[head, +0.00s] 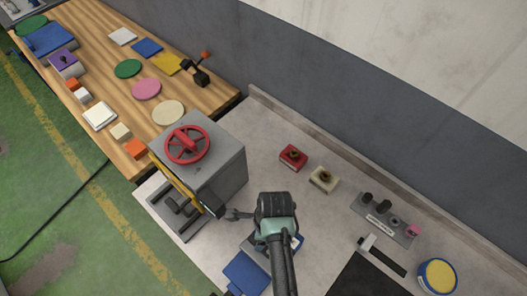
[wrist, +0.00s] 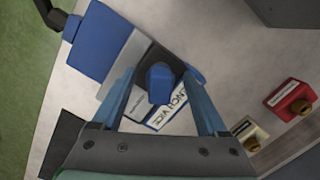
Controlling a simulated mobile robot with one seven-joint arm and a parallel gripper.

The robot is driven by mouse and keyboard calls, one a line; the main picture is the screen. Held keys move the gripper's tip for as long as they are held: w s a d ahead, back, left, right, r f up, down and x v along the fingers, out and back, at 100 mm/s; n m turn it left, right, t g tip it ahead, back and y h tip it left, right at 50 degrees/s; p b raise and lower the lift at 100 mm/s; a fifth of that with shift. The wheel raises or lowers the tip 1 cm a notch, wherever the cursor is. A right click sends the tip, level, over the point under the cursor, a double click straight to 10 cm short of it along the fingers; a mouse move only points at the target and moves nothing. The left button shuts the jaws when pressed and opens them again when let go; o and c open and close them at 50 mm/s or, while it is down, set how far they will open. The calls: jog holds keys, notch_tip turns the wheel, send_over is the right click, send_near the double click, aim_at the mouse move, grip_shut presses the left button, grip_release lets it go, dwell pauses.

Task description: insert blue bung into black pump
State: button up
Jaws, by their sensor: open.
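A small blue block-like piece (wrist: 160,86), which looks like the blue bung, stands at the bench vice (wrist: 92,38) in the wrist view, in front of a dark part of it. My gripper (wrist: 160,76) is open, with one finger on each side of the blue piece. I cannot tell whether the fingers touch it. In the head view my arm hides the fingertips and the blue piece; part of the blue vice (head: 245,272) shows. A black device with an orange-red knob (head: 201,78), possibly the black pump, stands on the wooden bench's right edge.
A grey box with a red handwheel (head: 187,143) stands left of my arm. A red block (head: 293,157) and a cream block (head: 323,180) lie to the right, near a grey knob panel (head: 384,220) and a round blue-and-yellow tin (head: 437,275).

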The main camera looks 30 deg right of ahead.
notch_tip(320, 180, up, 12)
jog(key=d+b, duration=0.1)
jog(key=b, duration=0.1)
jog(key=shift+s+r, duration=0.25)
jog(key=shift+s, duration=0.2)
jog(key=shift+d, duration=0.1)
dwell(0.4)
